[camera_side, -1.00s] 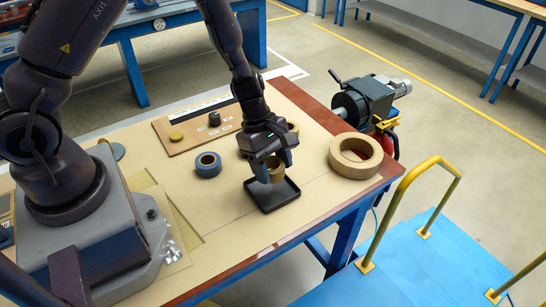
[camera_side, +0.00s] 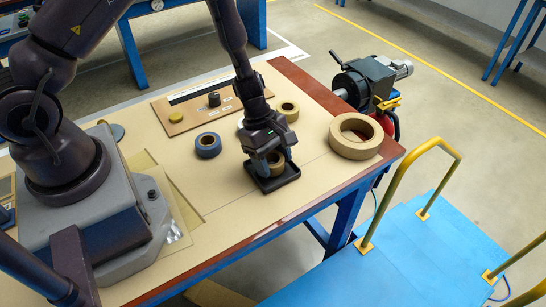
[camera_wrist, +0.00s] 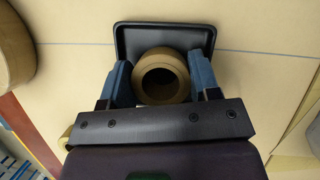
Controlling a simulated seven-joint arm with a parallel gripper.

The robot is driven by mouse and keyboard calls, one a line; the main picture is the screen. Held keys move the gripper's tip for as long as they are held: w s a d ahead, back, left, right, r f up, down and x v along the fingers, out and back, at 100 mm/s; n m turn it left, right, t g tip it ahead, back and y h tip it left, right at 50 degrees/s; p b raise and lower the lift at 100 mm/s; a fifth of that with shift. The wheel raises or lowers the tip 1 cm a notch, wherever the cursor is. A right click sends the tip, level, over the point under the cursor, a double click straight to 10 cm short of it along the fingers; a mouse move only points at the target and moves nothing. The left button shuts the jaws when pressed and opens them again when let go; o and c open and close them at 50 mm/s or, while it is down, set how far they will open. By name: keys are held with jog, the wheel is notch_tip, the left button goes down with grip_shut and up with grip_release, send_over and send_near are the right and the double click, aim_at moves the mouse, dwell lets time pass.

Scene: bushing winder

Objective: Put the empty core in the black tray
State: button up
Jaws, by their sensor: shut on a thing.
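The black tray (camera_side: 290,177) lies on the table beneath my gripper (camera_side: 270,160); its rim also shows in the wrist view (camera_wrist: 205,35). My gripper (camera_wrist: 160,85) is shut on a brown, ring-shaped core (camera_wrist: 162,72), one blue finger on each side. The core has an open hole through its middle. It is within the tray's outline and low over or on the tray floor; I cannot tell whether it touches. In the side view the core (camera_side: 275,163) is partly hidden by the fingers.
A blue roll (camera_side: 208,145) stands left of the tray, and a tan roll (camera_side: 288,110) behind it. A large brown ring (camera_side: 356,136) lies to the right. A board (camera_side: 190,112) with a yellow disc and a dark knob lies at the back. Table in front of the tray is clear.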

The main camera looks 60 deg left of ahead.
jog(key=shift+f, duration=0.35)
dwell(0.3)
jog(key=o, duration=1)
jog(key=v, duration=1.3)
jog(key=shift+s+d, duration=0.1)
